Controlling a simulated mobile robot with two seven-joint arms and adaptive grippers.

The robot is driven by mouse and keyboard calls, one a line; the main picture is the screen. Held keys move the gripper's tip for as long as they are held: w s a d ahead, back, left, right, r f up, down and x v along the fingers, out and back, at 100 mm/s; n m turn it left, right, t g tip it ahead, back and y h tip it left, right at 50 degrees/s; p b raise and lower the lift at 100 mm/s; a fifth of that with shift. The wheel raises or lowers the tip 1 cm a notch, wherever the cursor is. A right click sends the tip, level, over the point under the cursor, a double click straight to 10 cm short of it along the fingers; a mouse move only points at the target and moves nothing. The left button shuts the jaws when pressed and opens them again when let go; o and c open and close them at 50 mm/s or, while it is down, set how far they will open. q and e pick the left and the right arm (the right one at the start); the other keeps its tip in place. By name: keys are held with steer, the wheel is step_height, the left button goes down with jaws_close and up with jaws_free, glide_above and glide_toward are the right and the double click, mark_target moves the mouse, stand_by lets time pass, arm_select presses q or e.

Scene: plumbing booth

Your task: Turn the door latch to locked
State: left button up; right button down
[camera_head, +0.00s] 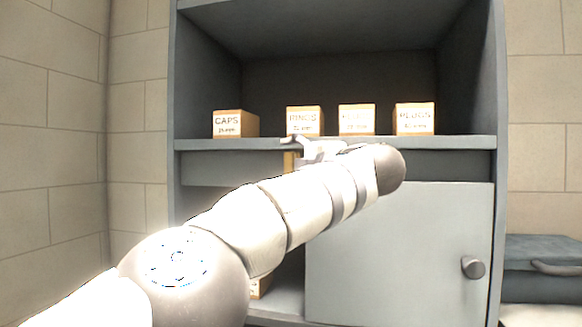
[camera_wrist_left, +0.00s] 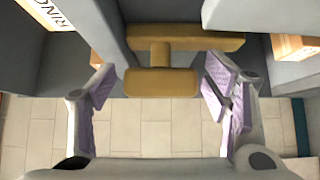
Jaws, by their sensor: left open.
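A brass-coloured latch (camera_wrist_left: 160,82) shows in the left wrist view as two bars joined by a short stem. The nearer bar lies crosswise between the fingertips of my left gripper (camera_wrist_left: 165,88), with a gap on each side. The gripper is open and holds nothing. In the head view my left gripper (camera_head: 316,151) is at the grey cabinet's shelf edge, and a small part of the brass latch (camera_head: 290,161) shows beside it. My forearm hides much of the area below. The grey door (camera_head: 400,255) covers the lower right of the cabinet. My right gripper is not in view.
Boxes marked CAPS (camera_head: 235,123), RINGS (camera_head: 304,120) and PLUGS (camera_head: 414,118), plus another box (camera_head: 356,119), stand on the shelf just above the gripper. A dark blue case (camera_head: 545,262) is at the right.

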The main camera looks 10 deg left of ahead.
arm_select(q)
steer(key=v, duration=1.2)
